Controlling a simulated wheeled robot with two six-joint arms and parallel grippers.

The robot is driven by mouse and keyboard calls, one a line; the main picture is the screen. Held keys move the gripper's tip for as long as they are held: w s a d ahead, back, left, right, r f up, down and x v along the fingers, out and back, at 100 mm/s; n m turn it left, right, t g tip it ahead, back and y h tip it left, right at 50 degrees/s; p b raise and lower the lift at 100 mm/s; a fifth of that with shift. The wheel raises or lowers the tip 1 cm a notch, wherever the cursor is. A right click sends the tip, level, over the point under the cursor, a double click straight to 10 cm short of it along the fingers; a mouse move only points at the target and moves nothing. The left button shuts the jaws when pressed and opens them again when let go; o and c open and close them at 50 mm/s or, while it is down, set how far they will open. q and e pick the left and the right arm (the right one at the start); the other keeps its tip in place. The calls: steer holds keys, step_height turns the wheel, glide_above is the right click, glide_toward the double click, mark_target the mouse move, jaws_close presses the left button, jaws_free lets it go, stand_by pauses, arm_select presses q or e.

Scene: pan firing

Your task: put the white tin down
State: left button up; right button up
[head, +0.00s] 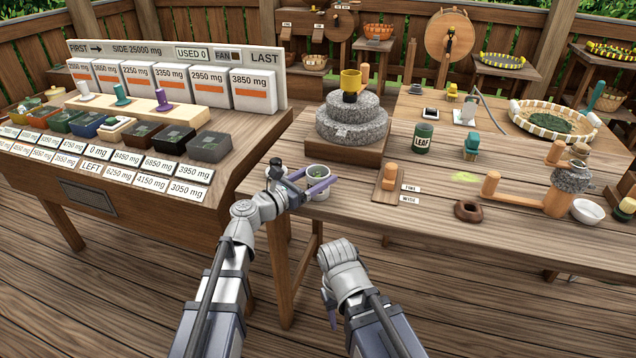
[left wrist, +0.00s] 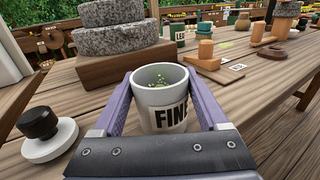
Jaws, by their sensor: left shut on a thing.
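The white tin (left wrist: 160,97) stands upright between the purple fingers of my left gripper (left wrist: 160,105). It is marked FINE and has green bits inside. In the head view the tin (head: 318,169) is at the table's front left edge, with my left gripper (head: 316,188) shut around it. Its base is hidden in the wrist view, so I cannot tell whether it touches the wood. My right gripper (head: 331,308) is low in front of the table, mostly hidden by its own wrist, with no task object seen in it.
A white lid with a black knob (left wrist: 42,130) lies left of the tin. The stone mill (head: 352,122) on its wooden base stands behind. Bare wood lies between.

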arm_select(q)
steer(key=shift+r, duration=0.1)
steer(key=o, duration=0.9)
steer(key=shift+f, duration=0.25)
steer(key=o, duration=0.4)
steer(key=shift+r, duration=0.1)
steer(key=shift+r, duration=0.15)
steer(key=v, duration=1.2)
